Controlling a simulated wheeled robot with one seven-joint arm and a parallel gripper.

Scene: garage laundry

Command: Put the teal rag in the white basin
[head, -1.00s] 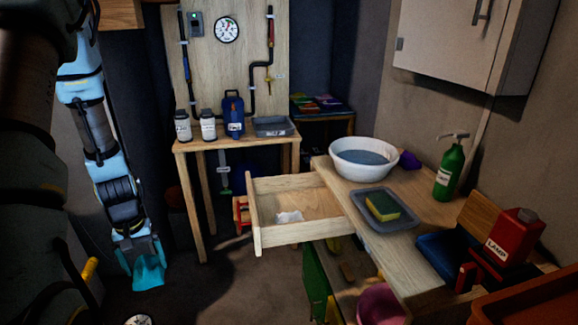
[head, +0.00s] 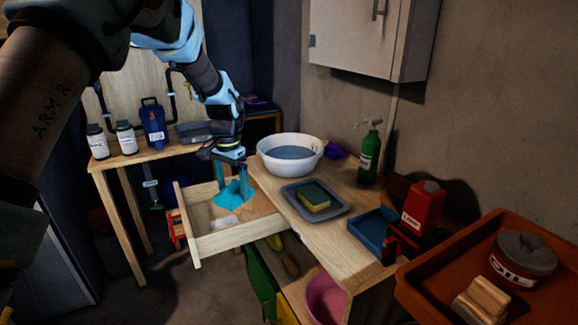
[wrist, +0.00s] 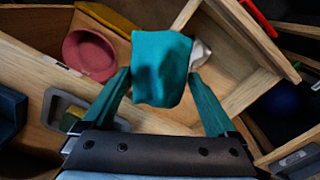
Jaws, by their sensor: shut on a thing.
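The teal rag (head: 235,196) hangs from my gripper (head: 232,176), which is shut on it. In the head view the rag is over the open drawer (head: 222,238), just left of the bench top. In the wrist view the rag (wrist: 161,68) is between the two teal fingers (wrist: 160,98), with the drawer behind it. The white basin (head: 268,160) stands on the bench to the right of my gripper, with a grey-blue surface inside it. I cannot tell whether the rag touches the drawer.
A grey tray (head: 330,213) with a yellow-green sponge (head: 314,198) lies in front of the basin. A green pump bottle (head: 369,155) and a purple cloth (head: 335,150) are to its right. A white crumpled thing (head: 221,224) lies in the drawer. A wall cabinet (head: 352,32) hangs above.

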